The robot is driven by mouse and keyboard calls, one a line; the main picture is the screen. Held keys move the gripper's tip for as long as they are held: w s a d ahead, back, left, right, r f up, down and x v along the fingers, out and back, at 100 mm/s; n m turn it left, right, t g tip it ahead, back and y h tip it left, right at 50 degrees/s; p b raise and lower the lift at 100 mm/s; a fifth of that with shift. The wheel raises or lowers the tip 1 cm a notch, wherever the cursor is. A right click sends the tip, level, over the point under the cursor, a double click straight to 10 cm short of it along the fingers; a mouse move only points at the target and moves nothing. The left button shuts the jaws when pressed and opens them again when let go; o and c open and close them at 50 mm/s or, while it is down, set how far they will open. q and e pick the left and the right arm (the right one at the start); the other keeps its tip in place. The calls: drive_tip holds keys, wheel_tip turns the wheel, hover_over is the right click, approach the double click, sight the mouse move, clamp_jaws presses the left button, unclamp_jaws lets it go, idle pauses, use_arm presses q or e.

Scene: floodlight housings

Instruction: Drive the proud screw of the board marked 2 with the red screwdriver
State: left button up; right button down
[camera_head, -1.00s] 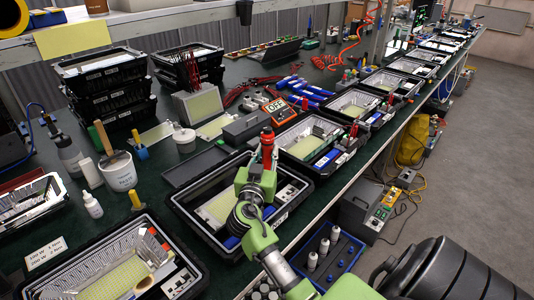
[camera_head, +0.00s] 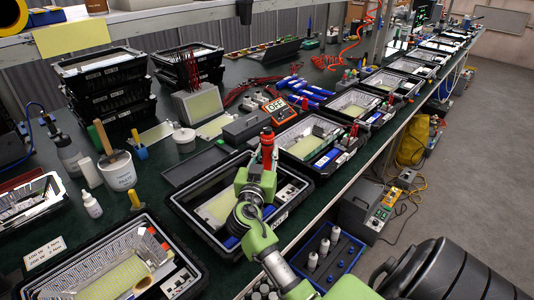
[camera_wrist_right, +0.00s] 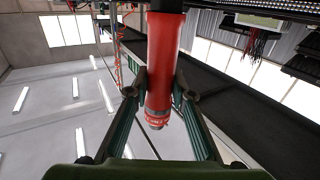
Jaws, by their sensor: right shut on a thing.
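My right gripper (camera_head: 262,178) is shut on the red screwdriver (camera_head: 267,146), over the right part of an open black floodlight housing (camera_head: 190,212). The screwdriver stands roughly upright in the head view. In the right wrist view the red screwdriver (camera_wrist_right: 165,60) is between the two fingers of the right gripper (camera_wrist_right: 160,88), against a background of ceiling and wall. My gripper and arm cover part of the housing. I cannot make out a board marked 2 or a proud screw. My left gripper is out of view.
Another open housing (camera_head: 60,282) lies at the front left. A white bucket (camera_head: 118,174), spray bottle and small dropper bottle (camera_head: 92,207) stand left. An orange OFF display (camera_head: 280,108) is behind. More housings line the bench to the back right. A blue crate (camera_head: 330,252) sits below the edge.

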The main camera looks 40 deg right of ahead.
drive_tip(key=shift+f+b, duration=0.35)
drive_tip(key=shift+b, duration=0.2)
idle(0.6)
drive_tip(key=shift+s+f, duration=0.1)
drive_tip(key=shift+f, duration=0.3)
idle(0.9)
drive_tip(key=shift+r, duration=0.2)
